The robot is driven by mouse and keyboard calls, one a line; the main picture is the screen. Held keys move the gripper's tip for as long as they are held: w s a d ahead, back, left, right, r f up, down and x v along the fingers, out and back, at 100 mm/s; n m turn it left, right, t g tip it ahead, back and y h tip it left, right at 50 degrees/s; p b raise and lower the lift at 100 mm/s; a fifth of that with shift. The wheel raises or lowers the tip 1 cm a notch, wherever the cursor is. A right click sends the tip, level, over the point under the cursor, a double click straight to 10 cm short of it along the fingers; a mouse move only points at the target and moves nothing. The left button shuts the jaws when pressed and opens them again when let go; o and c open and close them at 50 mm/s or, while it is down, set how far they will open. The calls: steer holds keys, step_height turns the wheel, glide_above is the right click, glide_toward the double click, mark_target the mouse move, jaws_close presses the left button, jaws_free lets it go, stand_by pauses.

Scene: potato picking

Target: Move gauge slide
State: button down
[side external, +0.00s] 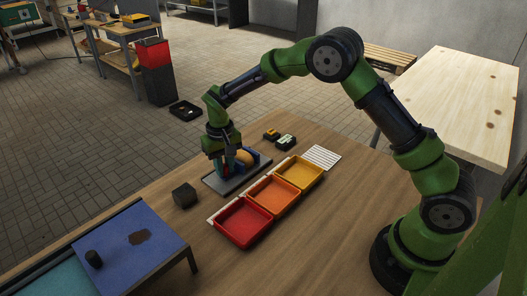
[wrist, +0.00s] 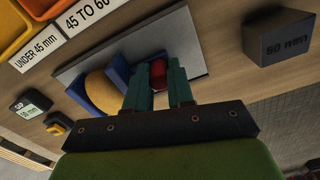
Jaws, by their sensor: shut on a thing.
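The gauge has a grey base plate (side external: 215,184) on the wooden table, also seen in the wrist view (wrist: 195,42). Blue jaw pieces (wrist: 84,88) rise from it, with a yellow-tan potato (wrist: 103,90) between them. The potato also shows in the side view (side external: 245,157). The slide's red knob (wrist: 158,72) is beside the blue piece nearest my gripper. My gripper (wrist: 158,84) has its green fingers on either side of the knob and is shut on it. In the side view my gripper (side external: 222,166) is low over the gauge's left part, hiding the knob partly.
A dark block marked 50 mm (wrist: 282,38) sits beside the gauge. A small display (wrist: 30,104) and a yellow button (wrist: 57,128) are on its other side. Red (side external: 243,222), orange (side external: 274,194) and yellow (side external: 299,172) trays stand in a row in front.

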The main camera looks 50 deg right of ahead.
steer(key=shift+a, duration=1.25)
steer(key=c, duration=1.3)
jaws_free()
steer(key=shift+o, duration=0.2)
step_height(320, 180, up, 17)
